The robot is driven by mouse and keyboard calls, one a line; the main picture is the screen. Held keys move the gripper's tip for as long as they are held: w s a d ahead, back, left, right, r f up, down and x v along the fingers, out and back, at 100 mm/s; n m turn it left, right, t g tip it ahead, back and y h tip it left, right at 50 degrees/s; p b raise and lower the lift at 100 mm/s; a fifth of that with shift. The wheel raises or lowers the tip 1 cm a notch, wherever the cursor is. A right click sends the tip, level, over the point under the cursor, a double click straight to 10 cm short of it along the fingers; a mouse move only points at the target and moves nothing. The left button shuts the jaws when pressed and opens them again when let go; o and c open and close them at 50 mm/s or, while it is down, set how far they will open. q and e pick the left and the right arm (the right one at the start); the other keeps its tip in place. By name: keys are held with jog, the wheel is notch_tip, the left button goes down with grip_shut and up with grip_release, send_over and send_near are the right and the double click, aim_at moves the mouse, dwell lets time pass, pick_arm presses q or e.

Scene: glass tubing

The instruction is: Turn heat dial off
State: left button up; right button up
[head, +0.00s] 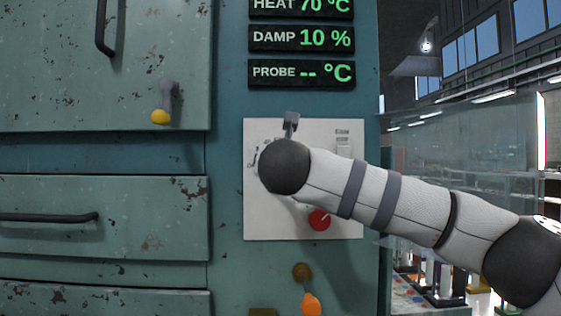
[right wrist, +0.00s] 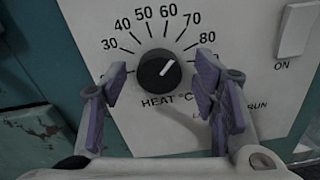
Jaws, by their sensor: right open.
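The black heat dial (right wrist: 160,70) is on a pale control panel (right wrist: 130,135), with a printed scale from 30 to 80 around it and "HEAT °C" below. Its white pointer mark points up and right, toward about 70. My right gripper (right wrist: 162,86) is open, with one purple-padded finger on each side of the dial. I cannot tell whether the pads touch it. In the head view my right wrist and arm hide the dial, and only a grey bit of the gripper (head: 291,122) shows above the wrist. My left gripper is not in view.
Displays above read HEAT 70 °C (head: 301,6), DAMP 10 % (head: 301,39) and PROBE -- °C (head: 301,73). A red knob (head: 319,219) is low on the panel. A switch (right wrist: 297,30) marked ON is at right. Yellow (head: 160,117) and orange (head: 311,304) knobs stick out nearby.

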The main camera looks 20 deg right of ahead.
jog(key=c, duration=1.2)
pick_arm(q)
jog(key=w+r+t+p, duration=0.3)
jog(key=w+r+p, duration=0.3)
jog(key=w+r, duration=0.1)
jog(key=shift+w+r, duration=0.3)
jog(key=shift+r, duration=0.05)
pick_arm(e)
jog(key=shift+o, duration=0.2)
jog(key=shift+n, duration=13.9)
jog(key=o, duration=1.2)
jog(key=shift+c, duration=0.2)
